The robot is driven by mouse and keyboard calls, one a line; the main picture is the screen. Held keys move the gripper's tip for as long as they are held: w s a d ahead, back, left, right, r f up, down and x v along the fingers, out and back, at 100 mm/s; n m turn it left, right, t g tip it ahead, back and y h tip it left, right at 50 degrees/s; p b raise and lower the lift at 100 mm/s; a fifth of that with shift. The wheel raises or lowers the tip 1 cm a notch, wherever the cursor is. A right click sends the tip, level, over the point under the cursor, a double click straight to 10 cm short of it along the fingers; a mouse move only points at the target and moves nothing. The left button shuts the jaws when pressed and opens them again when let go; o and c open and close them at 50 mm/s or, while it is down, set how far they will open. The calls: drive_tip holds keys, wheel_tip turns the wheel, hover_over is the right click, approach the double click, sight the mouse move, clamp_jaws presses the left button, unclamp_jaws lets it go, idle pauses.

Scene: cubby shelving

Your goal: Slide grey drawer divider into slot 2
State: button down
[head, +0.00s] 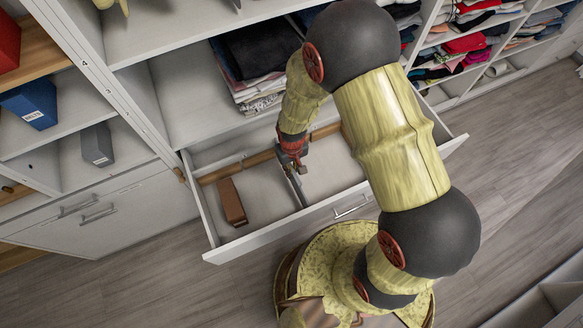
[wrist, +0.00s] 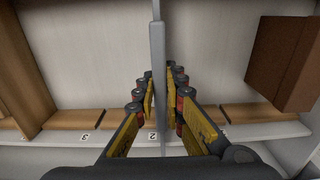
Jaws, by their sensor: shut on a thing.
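The grey drawer divider (head: 297,192) is a thin plate standing on edge inside the open drawer (head: 240,245), running front to back. My gripper (head: 293,160) is shut on it near the drawer's back side. In the wrist view the divider (wrist: 157,55) passes between the fingers of my gripper (wrist: 160,88). The slotted wooden strip (wrist: 75,119) has number labels below it. The label 2 (wrist: 152,135) lies close to the divider's line, and label 3 (wrist: 84,138) is to the left. The fingers partly hide the divider's end, so I cannot tell whether it is in the slot.
A brown box (head: 232,202) lies in the drawer's left part; it shows at right in the wrist view (wrist: 285,62). Folded clothes (head: 250,75) fill the cubby above. A blue box (head: 32,101) and a grey box (head: 97,145) stand on shelves at left.

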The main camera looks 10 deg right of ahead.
drive_tip(key=shift+f+b, duration=1.05)
drive_tip(key=shift+f, duration=0.7)
drive_tip(key=c, duration=1.8)
unclamp_jaws()
drive_tip(key=shift+r, duration=0.15)
wheel_tip(320, 180, up, 12)
drive_tip(key=shift+f, duration=0.1)
